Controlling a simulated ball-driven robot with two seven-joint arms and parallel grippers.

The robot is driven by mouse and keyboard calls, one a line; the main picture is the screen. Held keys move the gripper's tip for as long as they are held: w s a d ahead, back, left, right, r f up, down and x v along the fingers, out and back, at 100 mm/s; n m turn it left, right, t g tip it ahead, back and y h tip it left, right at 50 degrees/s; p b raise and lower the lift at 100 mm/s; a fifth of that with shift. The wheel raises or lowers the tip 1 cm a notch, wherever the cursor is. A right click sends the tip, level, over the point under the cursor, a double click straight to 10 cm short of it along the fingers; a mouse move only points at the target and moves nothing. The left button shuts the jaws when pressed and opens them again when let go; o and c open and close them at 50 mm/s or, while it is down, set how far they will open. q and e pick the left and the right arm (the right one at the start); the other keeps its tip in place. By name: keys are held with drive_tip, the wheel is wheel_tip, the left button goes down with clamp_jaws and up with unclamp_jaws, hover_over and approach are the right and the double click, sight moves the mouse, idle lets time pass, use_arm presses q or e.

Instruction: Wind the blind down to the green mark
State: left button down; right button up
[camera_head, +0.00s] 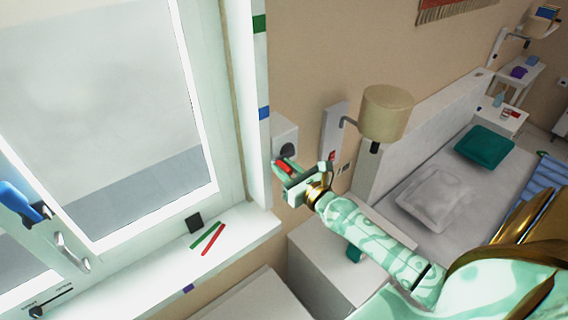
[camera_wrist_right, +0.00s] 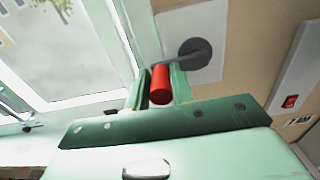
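A grey crank box (camera_head: 285,135) is on the wall just right of the window frame. Its dark round hub (camera_wrist_right: 195,53) shows in the wrist view, with a red crank handle (camera_wrist_right: 160,84) in front of it. My right gripper (camera_head: 287,170) is at this handle, one finger on each side, and looks shut on it. The green mark (camera_head: 259,23) is high on the window's right frame, and a blue mark (camera_head: 264,113) is lower. I cannot make out the blind's lower edge for certain in the window (camera_head: 100,110). My left gripper is not in view.
A wall lamp (camera_head: 386,112) and a white panel with a red switch (camera_head: 333,135) are right of the crank box. The sill (camera_head: 150,262) holds red and green sticks (camera_head: 210,238) and a dark square (camera_head: 194,223). A white cabinet (camera_head: 325,262) stands below my right arm.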

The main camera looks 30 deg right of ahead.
drive_tip(key=shift+r+p, duration=0.35)
drive_tip(key=shift+r, duration=0.4)
drive_tip(key=shift+f, duration=0.1)
drive_tip(key=shift+d, duration=0.1)
drive_tip(key=shift+o, duration=0.5)
drive_tip(key=shift+d+r+p, duration=0.3)
drive_tip(key=shift+r+p, duration=0.1)
drive_tip(key=shift+r, duration=0.25)
drive_tip(key=shift+o, duration=0.3)
drive_tip(key=shift+d, duration=0.1)
